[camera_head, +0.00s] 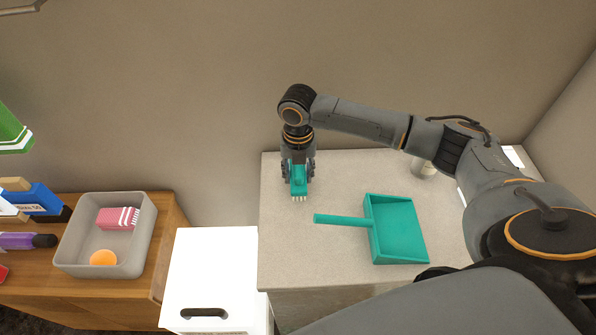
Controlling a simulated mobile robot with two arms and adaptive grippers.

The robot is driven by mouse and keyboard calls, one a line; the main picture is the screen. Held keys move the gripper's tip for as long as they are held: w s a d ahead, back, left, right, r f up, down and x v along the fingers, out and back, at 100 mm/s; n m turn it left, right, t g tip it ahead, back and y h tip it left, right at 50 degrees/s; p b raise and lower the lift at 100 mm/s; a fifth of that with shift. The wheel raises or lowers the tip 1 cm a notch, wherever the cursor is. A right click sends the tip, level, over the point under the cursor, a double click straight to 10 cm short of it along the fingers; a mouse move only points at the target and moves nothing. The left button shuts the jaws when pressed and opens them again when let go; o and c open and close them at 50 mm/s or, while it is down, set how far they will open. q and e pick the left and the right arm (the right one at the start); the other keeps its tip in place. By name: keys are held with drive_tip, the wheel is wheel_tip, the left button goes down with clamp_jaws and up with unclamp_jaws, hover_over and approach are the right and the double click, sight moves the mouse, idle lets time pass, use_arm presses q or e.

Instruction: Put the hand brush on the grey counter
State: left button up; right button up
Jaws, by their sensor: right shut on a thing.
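The hand brush (299,182) is teal with pale bristles at its lower end. My right gripper (298,170) points down over the back left of the grey counter (340,267) and is shut on the brush. The bristle tips are at or just above the counter top; I cannot tell whether they touch. Part of the brush is hidden by the gripper's fingers. My left gripper is not in view.
A teal dustpan (398,232) lies on the counter, handle pointing left. A pale cylinder (423,168) stands behind, partly hidden by my right arm. Left are a white box (212,265) and a grey bin (72,256) holding a pink item and orange ball.

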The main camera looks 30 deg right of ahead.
drive_tip(key=shift+f, duration=0.15)
drive_tip(key=o, duration=1.2)
wheel_tip(320, 180, up, 12)
drive_tip(key=shift+r+b, duration=0.2)
drive_tip(key=shift+b, duration=0.8)
